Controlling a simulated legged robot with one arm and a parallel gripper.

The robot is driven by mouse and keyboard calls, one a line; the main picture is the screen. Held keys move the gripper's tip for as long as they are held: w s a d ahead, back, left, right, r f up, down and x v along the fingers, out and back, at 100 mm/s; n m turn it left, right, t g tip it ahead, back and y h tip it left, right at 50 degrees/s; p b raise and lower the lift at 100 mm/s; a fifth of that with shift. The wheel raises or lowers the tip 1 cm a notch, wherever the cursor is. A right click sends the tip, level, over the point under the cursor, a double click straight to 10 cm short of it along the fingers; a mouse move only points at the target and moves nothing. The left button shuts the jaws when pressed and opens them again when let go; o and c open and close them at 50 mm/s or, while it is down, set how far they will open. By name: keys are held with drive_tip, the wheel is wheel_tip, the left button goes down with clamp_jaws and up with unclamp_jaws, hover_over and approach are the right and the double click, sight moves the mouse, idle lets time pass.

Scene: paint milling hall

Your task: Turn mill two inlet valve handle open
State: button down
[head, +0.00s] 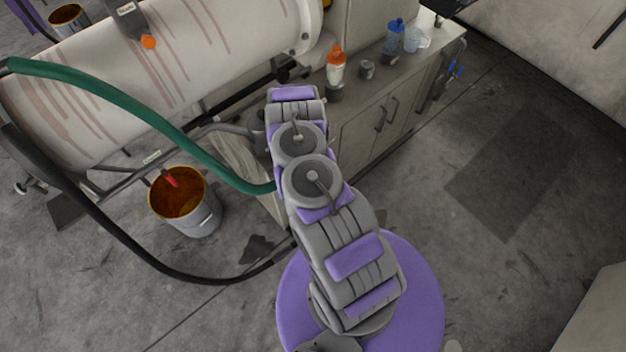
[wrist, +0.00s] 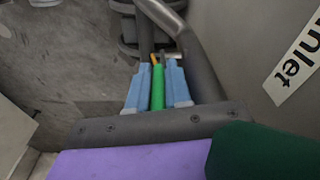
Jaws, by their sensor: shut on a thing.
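In the wrist view, my gripper (wrist: 158,70) has its two light blue fingers closed on a narrow green handle (wrist: 158,88). The handle lies between the fingers and points away along them. A small orange-yellow tip (wrist: 154,59) shows at its far end, beside grey pipework. A white label (wrist: 298,66) on the grey surface at the right reads "nlet", its start cut off or hard to read. In the head view my arm hides the gripper and the handle. The arm reaches forward to the near end of the cabinet, beside the large white mill cylinder (head: 235,35).
A green hose (head: 110,98) and a black hose (head: 75,185) curve left of my arm. A bucket (head: 190,215) of orange-brown paint stands on the floor. A grey cabinet (head: 360,135) carries an orange-capped bottle (head: 336,68) and a blue bottle (head: 394,38). Floor at right is clear.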

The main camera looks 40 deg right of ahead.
drive_tip(key=shift+w+a+r+y+p, duration=0.15)
drive_tip(key=shift+r+y+p, duration=0.1)
drive_tip(key=shift+y+p, duration=0.3)
drive_tip(key=shift+d+f+y+p, duration=0.1)
drive_tip(key=shift+d+y+p, duration=0.15)
drive_tip(key=shift+p, duration=0.1)
drive_tip(key=c, duration=1.1)
unclamp_jaws()
drive_tip(key=shift+d+r+p, duration=0.2)
drive_tip(key=shift+r+p, duration=1.4)
drive_tip(key=shift+r, duration=7)
